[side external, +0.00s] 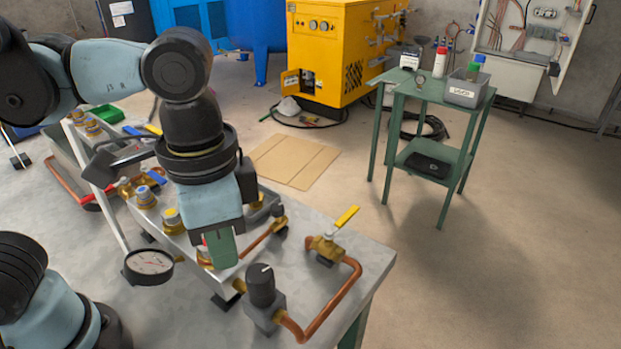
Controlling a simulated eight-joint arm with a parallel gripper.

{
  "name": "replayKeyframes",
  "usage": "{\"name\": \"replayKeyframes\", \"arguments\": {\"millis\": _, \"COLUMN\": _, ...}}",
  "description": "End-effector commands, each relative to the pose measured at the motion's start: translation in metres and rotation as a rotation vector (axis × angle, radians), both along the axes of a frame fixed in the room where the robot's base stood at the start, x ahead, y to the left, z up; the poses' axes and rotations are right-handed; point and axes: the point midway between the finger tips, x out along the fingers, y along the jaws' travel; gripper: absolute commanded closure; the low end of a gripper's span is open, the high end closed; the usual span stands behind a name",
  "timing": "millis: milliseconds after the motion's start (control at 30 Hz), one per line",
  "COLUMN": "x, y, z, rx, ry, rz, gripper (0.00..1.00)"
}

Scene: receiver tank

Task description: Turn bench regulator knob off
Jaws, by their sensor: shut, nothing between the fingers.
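The regulator (265,310) stands on the front part of the metal bench, a grey body joined to a copper pipe. Its upright black knob (261,286) has a short white mark on top. My gripper (222,248) points down, with green fingertips shut and nothing seen between them. It is to the left of the knob and appears higher in the picture, apart from it. The fingertips overlap the brass fittings behind them, so their exact height above the bench cannot be told.
A brass valve with a yellow lever (347,216) stands right of the knob on the copper pipe (335,300). A round gauge (149,266) is at the left. Brass fittings (172,219) line the manifold behind my gripper. A green side table (440,92) stands beyond open floor.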

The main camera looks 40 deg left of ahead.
Motion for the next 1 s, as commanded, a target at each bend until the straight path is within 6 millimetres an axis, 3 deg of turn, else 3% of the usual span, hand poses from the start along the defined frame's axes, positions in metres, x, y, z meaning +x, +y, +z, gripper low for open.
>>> {"name": "replayKeyframes", "arguments": {"millis": 300, "x": 0.012, "y": 0.012, "z": 0.006, "rx": 0.0, "ry": 0.0, "rz": 0.001, "gripper": 1.0}}
{"name": "replayKeyframes", "arguments": {"millis": 800, "x": 0.011, "y": 0.011, "z": -0.047, "rx": 0.0, "ry": 0.0, "rz": 0.0, "gripper": 1.0}}
{"name": "replayKeyframes", "arguments": {"millis": 1000, "x": 0.011, "y": 0.011, "z": -0.059, "rx": -0.001, "ry": -0.002, "rz": 0.0, "gripper": 1.0}}
